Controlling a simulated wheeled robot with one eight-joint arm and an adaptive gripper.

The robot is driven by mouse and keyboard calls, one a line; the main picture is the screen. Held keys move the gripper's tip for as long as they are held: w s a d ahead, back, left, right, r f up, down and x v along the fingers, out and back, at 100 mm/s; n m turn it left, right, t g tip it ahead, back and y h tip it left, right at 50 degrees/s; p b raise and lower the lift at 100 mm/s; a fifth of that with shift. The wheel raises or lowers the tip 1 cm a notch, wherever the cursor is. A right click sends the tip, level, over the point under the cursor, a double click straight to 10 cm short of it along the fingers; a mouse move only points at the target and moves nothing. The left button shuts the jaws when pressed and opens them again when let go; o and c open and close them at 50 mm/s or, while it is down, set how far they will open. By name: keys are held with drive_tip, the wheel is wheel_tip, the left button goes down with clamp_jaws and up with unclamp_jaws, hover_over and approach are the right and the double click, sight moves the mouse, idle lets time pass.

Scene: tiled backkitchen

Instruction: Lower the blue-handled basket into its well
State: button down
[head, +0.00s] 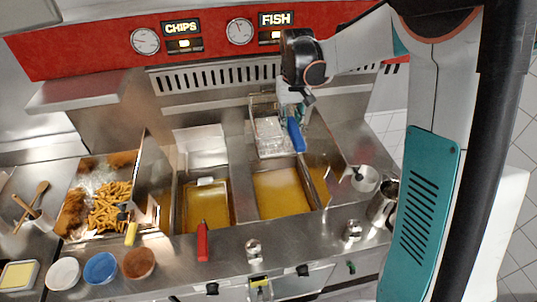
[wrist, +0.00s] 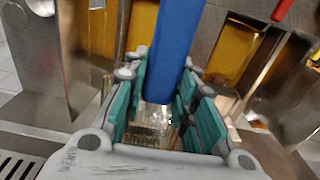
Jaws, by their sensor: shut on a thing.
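The wire basket (head: 268,133) hangs over the back part of the right-hand large oil well (head: 281,196) in the head view, above the oil. Its blue handle (head: 297,135) points toward the front. My gripper (head: 292,98) is at the back, shut on the blue handle. In the wrist view the handle (wrist: 172,45) runs between the teal finger pads of my gripper (wrist: 160,85). Part of the basket's wire (wrist: 152,128) shows below the handle; the rest is hidden by my gripper.
A left oil well (head: 207,205) lies beside it, with a red handle (head: 202,242) at its front edge. A chips tray (head: 109,207) and several bowls stand left. A small pot (head: 365,179) and a metal jug (head: 382,205) stand right. The backsplash (head: 215,81) is close behind my gripper.

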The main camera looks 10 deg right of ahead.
wheel_tip(320, 180, up, 3)
drive_tip(key=shift+s+r+p, duration=0.1)
drive_tip(key=shift+p, duration=0.45)
drive_tip(key=s+f+g+b, duration=0.1)
drive_tip(key=s+f+b, duration=0.2)
drive_tip(key=s+f, duration=0.95)
wheel_tip(320, 180, down, 22)
drive_tip(key=b, duration=1.6)
drive_tip(key=shift+w+r+b, duration=0.15)
drive_tip(key=shift+r+b, duration=0.05)
drive_tip(key=shift+b, duration=0.15)
drive_tip(key=shift+w+f+g, duration=0.3)
drive_tip(key=shift+w+f, duration=0.15)
drive_tip(key=shift+f, duration=0.05)
drive_tip(key=shift+s+r, duration=0.1)
drive_tip(key=shift+s, duration=0.1)
drive_tip(key=shift+w, duration=0.1)
drive_tip(key=shift+b, duration=0.4)
